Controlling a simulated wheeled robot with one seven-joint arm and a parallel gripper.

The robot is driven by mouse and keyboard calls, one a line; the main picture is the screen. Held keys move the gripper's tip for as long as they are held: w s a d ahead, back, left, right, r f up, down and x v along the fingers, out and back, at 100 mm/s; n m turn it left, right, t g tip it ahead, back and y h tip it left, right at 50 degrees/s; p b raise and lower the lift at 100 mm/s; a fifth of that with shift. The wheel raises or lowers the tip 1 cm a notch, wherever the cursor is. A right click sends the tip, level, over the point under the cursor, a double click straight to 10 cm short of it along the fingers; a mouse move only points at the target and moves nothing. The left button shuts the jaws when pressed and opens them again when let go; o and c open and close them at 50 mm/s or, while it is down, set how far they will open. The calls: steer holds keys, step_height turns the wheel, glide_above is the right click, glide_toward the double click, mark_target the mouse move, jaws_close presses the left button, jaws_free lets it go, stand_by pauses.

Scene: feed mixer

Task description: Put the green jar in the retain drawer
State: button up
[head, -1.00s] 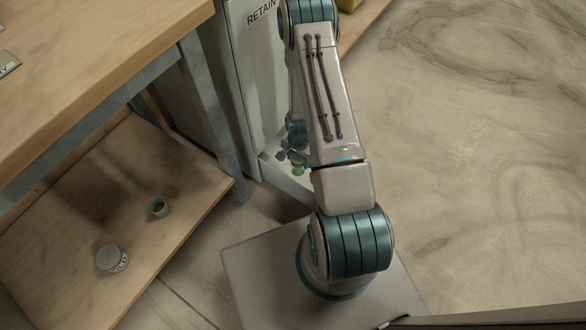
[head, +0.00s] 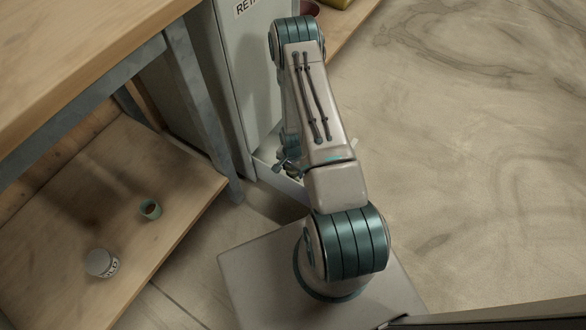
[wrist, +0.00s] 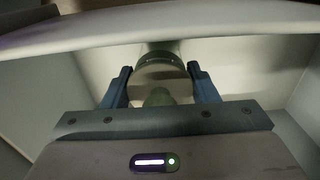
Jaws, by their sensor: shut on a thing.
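The green jar (wrist: 160,58) shows in the wrist view, held between the two blue fingers of my gripper (wrist: 159,75). My gripper is shut on it. Pale walls of the retain drawer (wrist: 225,52) surround the jar; I cannot tell whether the jar touches the drawer floor. In the head view, the open drawer (head: 284,187) sits low on the grey cabinet (head: 246,70) with the partly hidden RETAIN label. My gripper (head: 285,166) shows there only in part, behind my arm, and the jar is hidden.
A wooden bench (head: 70,65) stands left of the cabinet. A pale rim (wrist: 100,30) crosses above the gripper in the wrist view. Open floor (head: 470,170) lies to the right.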

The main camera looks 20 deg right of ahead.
steer(key=o, duration=1.1)
step_height(320, 180, up, 12)
steer(key=p, duration=0.5)
steer(key=a+r+n, duration=0.2)
steer(key=r+n, duration=0.1)
steer(key=r, duration=1)
steer(key=a+r+n, duration=0.3)
steer(key=r, duration=0.9)
steer(key=s+a+r+n, duration=0.1)
steer(key=s+r+n, duration=0.1)
steer(key=s+r, duration=0.3)
steer(key=s+a+r+n, duration=0.1)
steer(key=s+r, duration=0.4)
steer(key=r, duration=0.1)
steer(key=s+a+r+n+t, duration=0.1)
steer(key=s+r+n, duration=0.1)
steer(key=s+r, duration=0.3)
steer(key=shift+s+a+r+n, duration=0.25)
steer(key=shift+s+a+n, duration=0.05)
steer(key=shift+a, duration=0.1)
